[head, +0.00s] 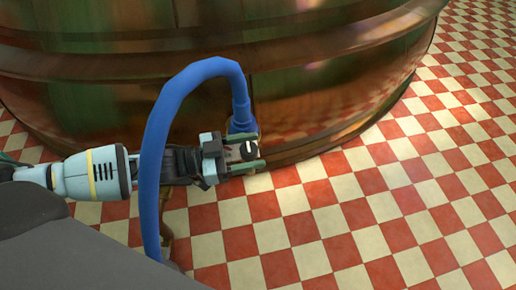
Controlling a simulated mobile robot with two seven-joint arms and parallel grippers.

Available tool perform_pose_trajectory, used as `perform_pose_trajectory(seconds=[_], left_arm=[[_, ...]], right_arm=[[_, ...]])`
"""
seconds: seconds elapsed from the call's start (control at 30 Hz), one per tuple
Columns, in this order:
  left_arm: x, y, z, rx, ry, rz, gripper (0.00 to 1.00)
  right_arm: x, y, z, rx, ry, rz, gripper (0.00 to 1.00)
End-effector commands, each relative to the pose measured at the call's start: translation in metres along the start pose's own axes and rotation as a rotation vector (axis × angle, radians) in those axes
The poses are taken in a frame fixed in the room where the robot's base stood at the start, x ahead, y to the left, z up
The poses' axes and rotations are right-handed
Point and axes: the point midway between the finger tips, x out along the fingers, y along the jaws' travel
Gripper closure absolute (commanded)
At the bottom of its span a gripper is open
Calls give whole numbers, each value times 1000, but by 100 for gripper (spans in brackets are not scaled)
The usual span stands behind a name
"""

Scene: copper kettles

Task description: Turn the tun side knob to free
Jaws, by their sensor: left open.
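The tun (300,105) is a large rounded copper vessel with dark bands, filling the top of the head view. A small dark knob (251,147) with a pale mark shows low on its side, below the end of a blue hose. My left gripper (257,152) reaches in from the left at the knob. Its two fingers are apart, one above and one below the knob. I cannot tell whether either finger touches it. The knob's base is partly hidden by the fingers. My right gripper is not in view.
The blue hose (152,150) arches from the tun over my left arm and down in front of it. Red and cream checkered floor (370,215) lies open to the right and in front of the tun.

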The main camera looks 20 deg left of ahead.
Motion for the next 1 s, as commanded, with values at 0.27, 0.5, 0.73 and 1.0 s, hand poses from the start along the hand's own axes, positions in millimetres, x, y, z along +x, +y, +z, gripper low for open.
perform_pose_trajectory(seconds=[0.27, 0.5, 0.73, 1.0], left_arm=[[20, 0, 0, 0, -1, -1, 41], [20, 0, 0, 0, -1, -1, 41], [20, 0, 0, 0, -1, -1, 70], [20, 0, 0, 0, -1, -4, 86]], right_arm=[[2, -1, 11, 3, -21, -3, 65], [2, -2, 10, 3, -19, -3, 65], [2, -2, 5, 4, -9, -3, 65], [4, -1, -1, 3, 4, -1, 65]])
